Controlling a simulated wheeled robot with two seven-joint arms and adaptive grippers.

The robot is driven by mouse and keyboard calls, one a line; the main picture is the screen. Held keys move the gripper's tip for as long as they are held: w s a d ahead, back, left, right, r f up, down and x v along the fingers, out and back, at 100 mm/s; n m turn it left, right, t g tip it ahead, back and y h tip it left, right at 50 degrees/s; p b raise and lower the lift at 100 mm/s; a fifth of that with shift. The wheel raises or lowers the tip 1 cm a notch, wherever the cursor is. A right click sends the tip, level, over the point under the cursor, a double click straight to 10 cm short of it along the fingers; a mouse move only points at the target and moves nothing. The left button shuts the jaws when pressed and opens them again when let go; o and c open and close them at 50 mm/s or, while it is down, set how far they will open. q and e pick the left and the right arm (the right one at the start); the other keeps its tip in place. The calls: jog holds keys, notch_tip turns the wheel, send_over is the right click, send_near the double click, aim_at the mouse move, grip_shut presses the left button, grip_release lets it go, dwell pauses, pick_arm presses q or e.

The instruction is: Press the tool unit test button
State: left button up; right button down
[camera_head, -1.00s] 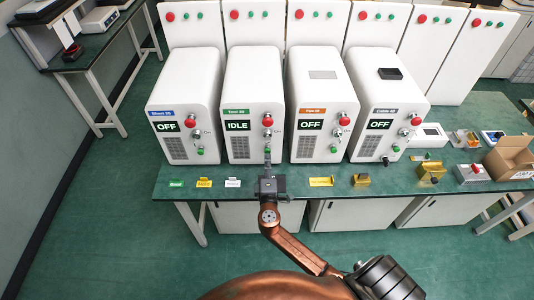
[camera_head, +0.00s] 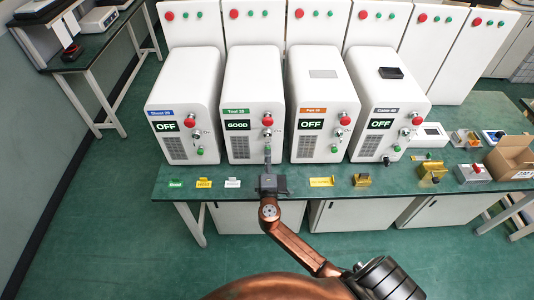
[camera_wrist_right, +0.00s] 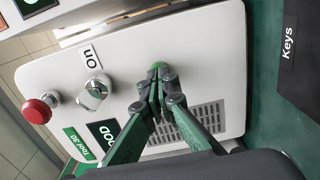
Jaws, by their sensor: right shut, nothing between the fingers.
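The tool unit (camera_head: 250,85) is the white box with a green "Tool 30" label, second from the left on the table. Its display (camera_head: 237,125) reads GOOD. My right gripper (camera_head: 267,151) is in front of its lower panel, shut and empty. In the wrist view the closed fingertips (camera_wrist_right: 160,77) are at the green button (camera_wrist_right: 158,66) and partly cover it; whether they touch it I cannot tell. The unit's red button (camera_wrist_right: 37,111) and key switch (camera_wrist_right: 94,92), marked "On", are beside it. My left gripper is not in view.
Similar white units stand either side: one with a blue label (camera_head: 187,90), one orange-labelled (camera_head: 322,90) and a cable unit (camera_head: 388,100), all reading OFF. Small tags (camera_head: 204,184) lie along the table's front edge. A cardboard box (camera_head: 511,156) and small parts are at the right.

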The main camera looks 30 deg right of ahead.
jog(key=shift+v, duration=1.35)
jog(key=v, duration=0.5)
dwell(0.3)
jog(key=shift+d, duration=0.1)
